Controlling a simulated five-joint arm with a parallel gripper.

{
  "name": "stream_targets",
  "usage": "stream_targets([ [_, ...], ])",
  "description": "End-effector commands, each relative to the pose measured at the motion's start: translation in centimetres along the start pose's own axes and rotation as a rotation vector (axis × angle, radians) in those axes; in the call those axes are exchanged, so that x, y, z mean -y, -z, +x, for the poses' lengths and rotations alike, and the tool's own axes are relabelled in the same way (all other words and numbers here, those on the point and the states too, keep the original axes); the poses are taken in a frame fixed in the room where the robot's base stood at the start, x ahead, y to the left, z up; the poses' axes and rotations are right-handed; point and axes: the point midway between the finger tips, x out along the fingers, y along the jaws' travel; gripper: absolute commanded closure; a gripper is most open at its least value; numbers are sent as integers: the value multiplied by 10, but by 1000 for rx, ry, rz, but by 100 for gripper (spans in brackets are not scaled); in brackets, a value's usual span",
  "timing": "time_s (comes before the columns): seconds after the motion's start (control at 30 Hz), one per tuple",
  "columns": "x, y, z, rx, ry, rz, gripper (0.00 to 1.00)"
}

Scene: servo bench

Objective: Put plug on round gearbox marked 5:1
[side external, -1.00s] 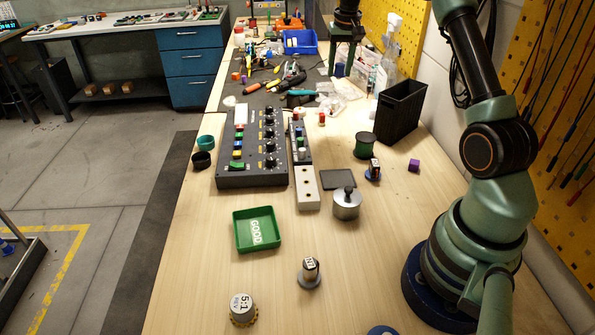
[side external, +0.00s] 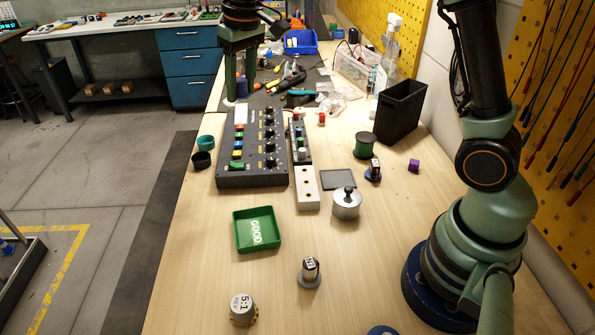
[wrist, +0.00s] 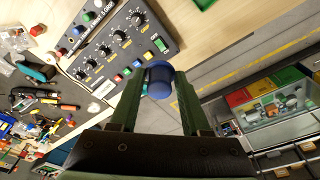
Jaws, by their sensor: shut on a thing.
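The round gearbox marked 5:1 (side external: 242,310) stands upright near the front edge of the bench, its label on its pale top. My gripper (wrist: 158,88) is shut on a blue round piece, which looks like the plug (wrist: 160,78), held between the fingertips in the wrist view. In the side view my gripper (side external: 239,97) hangs at the far left of the bench, by the back of the control box and well behind the gearbox. The plug cannot be made out clearly there.
A second marked piece (side external: 309,271) stands right of the gearbox. A green tray marked GOOD (side external: 238,230) lies behind it. The dark control box (side external: 250,178), a metal weight (side external: 346,206) and a black bin (side external: 400,108) stand farther back. Bench around the gearbox is clear.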

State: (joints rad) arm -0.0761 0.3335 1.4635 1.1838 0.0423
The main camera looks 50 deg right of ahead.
Motion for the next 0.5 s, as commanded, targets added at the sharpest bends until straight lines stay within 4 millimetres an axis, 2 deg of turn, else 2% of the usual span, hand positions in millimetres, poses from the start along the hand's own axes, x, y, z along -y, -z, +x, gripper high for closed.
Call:
stream_targets([
  [0.03, 28, -9, -4, -2, 10, -67, 100],
  [0.2, 102, -47, -14, 0, 37, -272, 100],
  [0.27, 126, -64, -18, -2, 48, -348, 100],
  [0.4, 176, -110, -26, -2, 72, -525, 100],
  [0.5, 204, -143, -31, -2, 88, -643, 100],
])
